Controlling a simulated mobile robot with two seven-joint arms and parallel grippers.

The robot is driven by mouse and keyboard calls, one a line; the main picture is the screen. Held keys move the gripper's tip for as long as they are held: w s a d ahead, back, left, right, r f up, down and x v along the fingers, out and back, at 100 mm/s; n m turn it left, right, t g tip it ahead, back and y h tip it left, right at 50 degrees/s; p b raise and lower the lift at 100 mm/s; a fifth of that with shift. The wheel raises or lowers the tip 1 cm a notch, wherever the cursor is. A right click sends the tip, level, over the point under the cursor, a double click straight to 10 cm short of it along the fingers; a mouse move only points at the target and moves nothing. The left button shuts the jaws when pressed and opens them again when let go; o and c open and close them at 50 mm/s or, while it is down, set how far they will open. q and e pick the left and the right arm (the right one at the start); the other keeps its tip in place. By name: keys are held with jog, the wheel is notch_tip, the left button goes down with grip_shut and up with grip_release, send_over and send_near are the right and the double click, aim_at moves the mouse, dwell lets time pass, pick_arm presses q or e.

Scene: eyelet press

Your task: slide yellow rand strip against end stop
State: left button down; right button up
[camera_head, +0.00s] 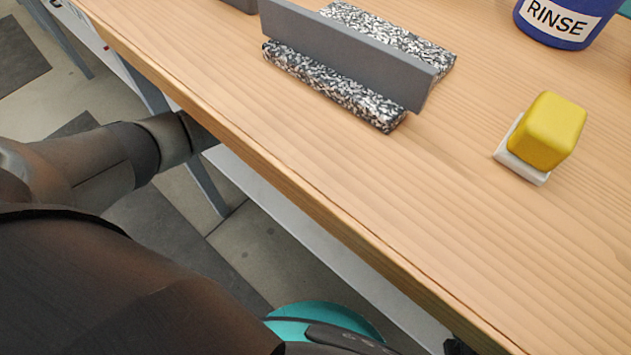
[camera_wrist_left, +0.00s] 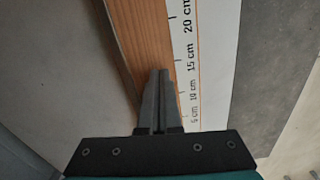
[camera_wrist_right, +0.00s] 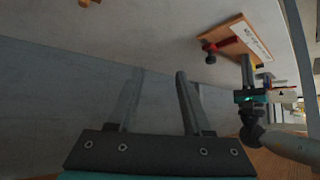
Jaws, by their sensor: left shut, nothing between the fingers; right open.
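No yellow strip and no end stop can be made out for certain in these views. The only yellow thing in the head view is a rounded yellow block (camera_head: 548,131) on a small white base (camera_head: 523,153), at the right of the wooden table. My left gripper (camera_wrist_left: 160,78) is shut and empty, in front of a wooden edge (camera_wrist_left: 145,35) beside a white ruler strip (camera_wrist_left: 199,70). In the head view the left arm's far end is hidden by the table edge. My right gripper (camera_wrist_right: 154,90) is open, with nothing between its fingers.
On the table (camera_head: 490,245), a grey upright plate (camera_head: 345,55) stands between speckled blocks (camera_head: 335,85). A blue container marked RINSE (camera_head: 562,24) is at the top right. The table front is clear. The right wrist view shows a wooden board with a white label (camera_wrist_right: 249,40).

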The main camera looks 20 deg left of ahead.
pick_arm(q)
jog(key=shift+r, duration=0.1)
jog(key=shift+r+p, duration=0.55)
jog(key=shift+r, duration=0.35)
notch_tip(320, 180, up, 3)
jog(key=shift+r+p, duration=0.2)
jog(key=shift+p, duration=0.7)
jog(key=shift+r, duration=0.4)
jog(key=shift+r+p, duration=0.5)
jog(key=shift+r, duration=0.15)
pick_arm(e)
jog(key=s+d+f+g+h, duration=0.2)
jog(key=s+d+g, duration=0.2)
jog(key=d, duration=0.1)
jog(key=shift+s+m+g, duration=0.2)
jog(key=shift+m+g, duration=0.1)
jog(key=shift+g, duration=0.1)
